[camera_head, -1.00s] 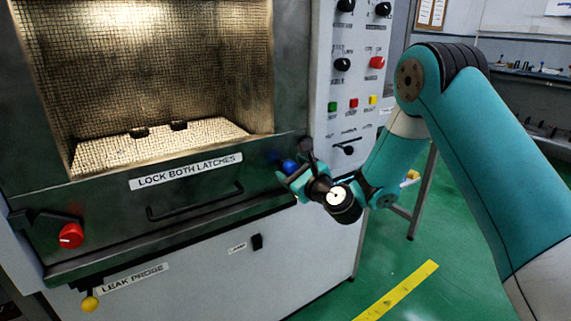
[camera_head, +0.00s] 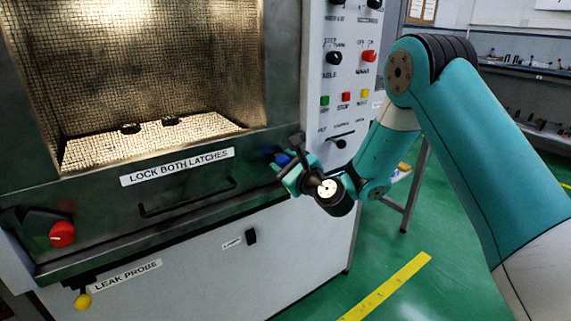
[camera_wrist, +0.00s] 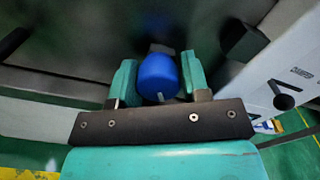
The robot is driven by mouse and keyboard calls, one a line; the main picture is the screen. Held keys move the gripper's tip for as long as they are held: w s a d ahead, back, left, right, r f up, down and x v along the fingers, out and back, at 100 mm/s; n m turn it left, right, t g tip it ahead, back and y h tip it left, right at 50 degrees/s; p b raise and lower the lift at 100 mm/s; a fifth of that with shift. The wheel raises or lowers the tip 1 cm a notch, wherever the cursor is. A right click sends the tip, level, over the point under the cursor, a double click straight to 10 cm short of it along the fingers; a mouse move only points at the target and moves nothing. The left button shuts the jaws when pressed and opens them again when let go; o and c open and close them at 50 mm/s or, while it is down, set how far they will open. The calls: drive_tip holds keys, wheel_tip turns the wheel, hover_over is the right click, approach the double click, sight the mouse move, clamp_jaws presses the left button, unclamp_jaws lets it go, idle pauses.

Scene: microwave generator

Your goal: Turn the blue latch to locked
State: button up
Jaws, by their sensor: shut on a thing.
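The blue latch (camera_head: 283,159) is at the right end of the machine's front, partly hidden by my gripper in the head view. In the wrist view the blue latch knob (camera_wrist: 158,76) sits between the two teal fingers. My gripper (camera_head: 292,171) is shut on the blue latch, and in the wrist view its fingers (camera_wrist: 158,82) flank the knob. How far the latch is turned cannot be told, since its lever is mostly hidden.
A red latch knob (camera_head: 62,234) is at the front's left end, and a yellow leak probe knob (camera_head: 83,301) is below it. A dark handle bar (camera_head: 188,203) runs along the drawer front. A control panel (camera_head: 345,85) rises above my gripper. Green floor lies open at right.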

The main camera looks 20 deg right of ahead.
drive_tip(key=shift+s+a+f+n, duration=0.1)
drive_tip(key=shift+a+f+n, duration=0.1)
drive_tip(key=shift+n, duration=0.1)
drive_tip(key=n+b, duration=0.1)
drive_tip(key=n, duration=0.2)
drive_tip(key=shift+f+n, duration=0.1)
drive_tip(key=shift+n, duration=0.3)
drive_tip(key=n+b, duration=0.2)
drive_tip(key=n, duration=0.2)
drive_tip(key=shift+d+n+b, duration=0.1)
drive_tip(key=shift+n+b, duration=0.2)
drive_tip(key=n+b, duration=0.2)
drive_tip(key=n, duration=0.2)
drive_tip(key=shift+b, duration=0.3)
drive_tip(key=shift+d+n+b, duration=0.1)
drive_tip(key=shift+n+b, duration=1.15)
drive_tip(key=shift+n, duration=0.85)
drive_tip(key=o, duration=0.7)
drive_tip(key=shift+o, duration=0.9)
drive_tip(key=shift+r, duration=0.25)
